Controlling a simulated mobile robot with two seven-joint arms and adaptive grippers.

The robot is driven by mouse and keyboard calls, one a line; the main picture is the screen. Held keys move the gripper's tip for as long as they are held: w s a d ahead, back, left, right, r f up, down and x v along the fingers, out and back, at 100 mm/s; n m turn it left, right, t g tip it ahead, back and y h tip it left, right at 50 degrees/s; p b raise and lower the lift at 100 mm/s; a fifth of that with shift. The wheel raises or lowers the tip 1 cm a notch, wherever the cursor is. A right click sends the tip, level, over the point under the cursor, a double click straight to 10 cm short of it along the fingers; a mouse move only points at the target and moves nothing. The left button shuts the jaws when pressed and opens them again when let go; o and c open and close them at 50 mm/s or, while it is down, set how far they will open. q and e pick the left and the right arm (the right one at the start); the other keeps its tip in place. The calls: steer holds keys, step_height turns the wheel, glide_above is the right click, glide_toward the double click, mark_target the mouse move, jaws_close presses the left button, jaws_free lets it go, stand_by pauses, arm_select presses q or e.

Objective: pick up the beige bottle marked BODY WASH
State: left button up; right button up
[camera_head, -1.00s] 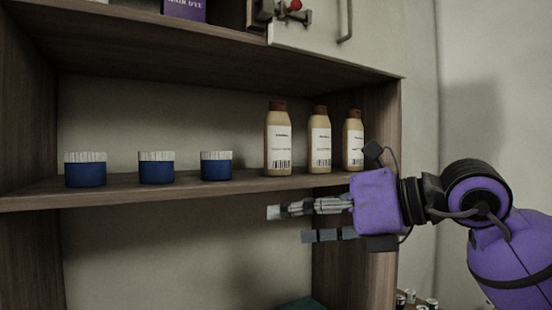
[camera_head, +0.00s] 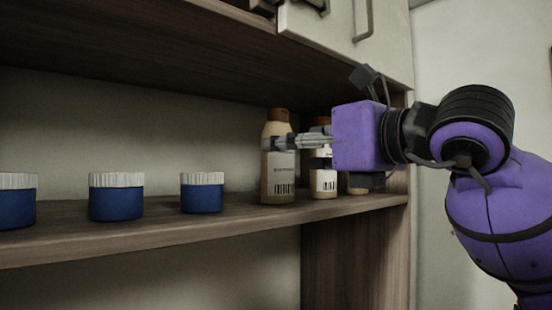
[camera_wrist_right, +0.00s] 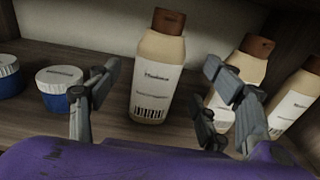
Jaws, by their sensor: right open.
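Three beige bottles with brown caps and white barcode labels stand upright in a row on the shelf. The nearest to my gripper is the left bottle (camera_head: 278,168), which also shows in the right wrist view (camera_wrist_right: 156,75). The middle bottle (camera_head: 323,180) and the right bottle (camera_head: 357,188) are partly hidden behind my right gripper in the head view. The small label words are too blurred to read as BODY WASH. My right gripper (camera_head: 287,142) is open and empty, with its fingers (camera_wrist_right: 163,75) to either side of the left bottle in the wrist view. My left gripper is not in view.
Blue jars with white lids stand left of the bottles, the closest being the right jar (camera_head: 202,193). The wooden shelf (camera_head: 150,240) has an upper board above it and a side wall on the right. The middle bottle stands close to the right finger in the wrist view.

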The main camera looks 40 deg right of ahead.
steer(key=w, duration=0.1)
steer(key=w+p, duration=0.1)
steer(key=w, duration=0.3)
steer(key=shift+w+a+r, duration=0.1)
steer(key=shift+w+a, duration=0.05)
steer(key=shift+a, duration=0.15)
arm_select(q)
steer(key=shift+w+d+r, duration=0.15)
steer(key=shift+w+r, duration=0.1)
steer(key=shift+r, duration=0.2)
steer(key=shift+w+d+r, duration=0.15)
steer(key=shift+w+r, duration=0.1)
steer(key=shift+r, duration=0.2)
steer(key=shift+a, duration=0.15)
arm_select(e)
steer(key=c, duration=1.4)
